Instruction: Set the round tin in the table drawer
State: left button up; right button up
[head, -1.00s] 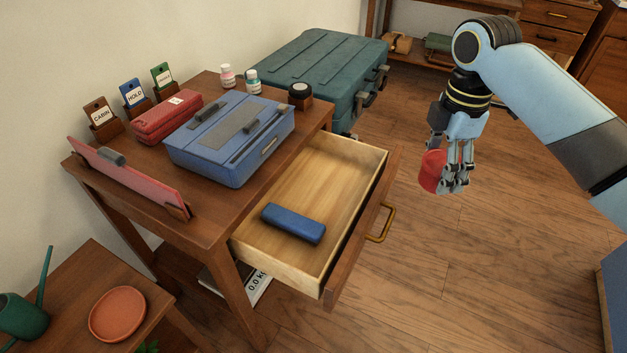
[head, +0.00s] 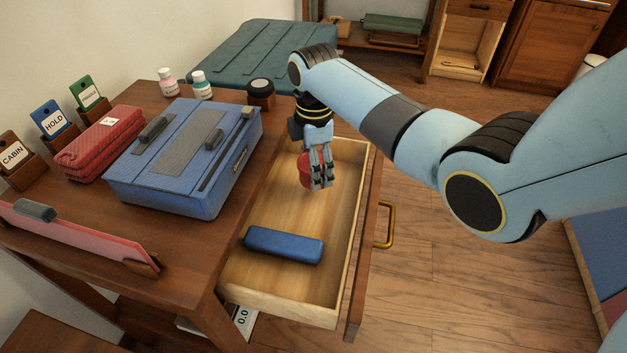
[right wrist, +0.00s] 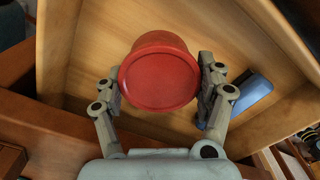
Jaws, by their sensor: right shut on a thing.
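The round tin is red; it shows in the head view (head: 304,170) and large in the right wrist view (right wrist: 160,75). My right gripper (head: 320,184) is shut on it, with a finger on either side in the right wrist view (right wrist: 160,88). The gripper points down and holds the tin over the far part of the open table drawer (head: 300,295). I cannot tell whether the tin touches the drawer floor. A blue oblong case (head: 284,245) lies in the near part of the drawer. My left gripper is not in view.
The table top (head: 105,205) holds a blue box (head: 165,190), a red case (head: 100,145), two small bottles and a dark round-topped item (head: 260,92). A green trunk (head: 255,50) stands behind. The drawer's brass handle (head: 385,225) faces the open floor at right.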

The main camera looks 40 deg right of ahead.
jog(key=shift+f, duration=0.35)
notch_tip(320, 180, down, 4)
jog(key=shift+r+b, duration=0.25)
jog(key=shift+b, duration=0.5)
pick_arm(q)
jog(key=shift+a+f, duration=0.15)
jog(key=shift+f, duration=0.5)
pick_arm(e)
jog(key=shift+r, duration=0.1)
jog(key=o, duration=1.2)
pick_arm(q)
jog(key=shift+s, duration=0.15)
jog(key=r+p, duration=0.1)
jog(key=p, duration=0.1)
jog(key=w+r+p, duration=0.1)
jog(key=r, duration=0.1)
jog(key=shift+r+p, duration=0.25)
jog(key=shift+p, duration=0.1)
pick_arm(e)
notch_tip(320, 180, up, 12)
